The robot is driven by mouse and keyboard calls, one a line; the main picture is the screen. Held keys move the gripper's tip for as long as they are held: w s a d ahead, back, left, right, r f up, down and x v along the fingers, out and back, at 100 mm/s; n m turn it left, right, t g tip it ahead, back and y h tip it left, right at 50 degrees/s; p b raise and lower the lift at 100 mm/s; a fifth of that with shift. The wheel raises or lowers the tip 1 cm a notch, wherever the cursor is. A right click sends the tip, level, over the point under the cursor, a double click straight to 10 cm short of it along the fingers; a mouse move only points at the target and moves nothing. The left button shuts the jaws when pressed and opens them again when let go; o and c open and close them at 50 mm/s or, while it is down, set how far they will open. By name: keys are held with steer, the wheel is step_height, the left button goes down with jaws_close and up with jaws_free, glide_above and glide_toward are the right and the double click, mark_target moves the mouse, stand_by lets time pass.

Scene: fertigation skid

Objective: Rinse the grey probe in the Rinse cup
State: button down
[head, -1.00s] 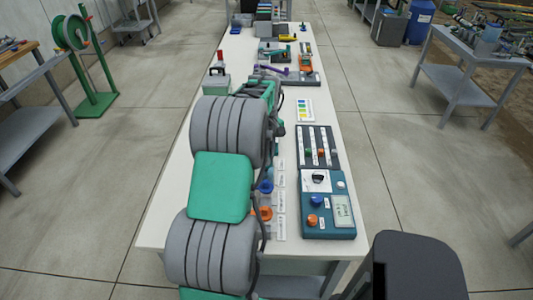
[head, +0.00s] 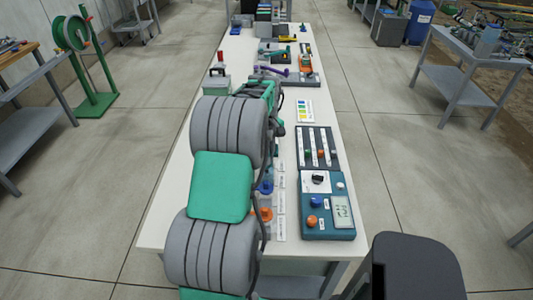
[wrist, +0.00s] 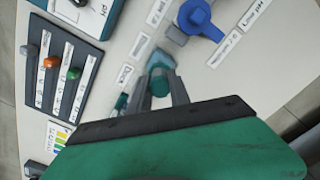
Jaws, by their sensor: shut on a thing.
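My gripper (wrist: 162,92) is shut on a teal-topped piece (wrist: 160,82), seen from above in the wrist view. No grey shaft shows on it, so I cannot tell whether it is the grey probe. Just beyond it, a pale teal shape (wrist: 157,62) stands among white labels on the table. It may be the Rinse cup, but its label is too small to read surely. I cannot tell whether the held piece is inside or above it. In the head view my arm hides the gripper's fingertips.
A blue cup-like piece (wrist: 199,18) stands beyond the fingers. A dark panel (head: 318,147) carries green, orange and grey knobs, with the teal meter (head: 327,205) nearer. An orange piece (head: 263,214) lies beside my arm.

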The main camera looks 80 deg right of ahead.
steer(key=shift+f, duration=0.25)
steer(key=shift+r, duration=0.1)
steer(key=shift+r+p, duration=2.9)
steer(key=shift+r, duration=1.35)
steer(key=shift+s, duration=0.1)
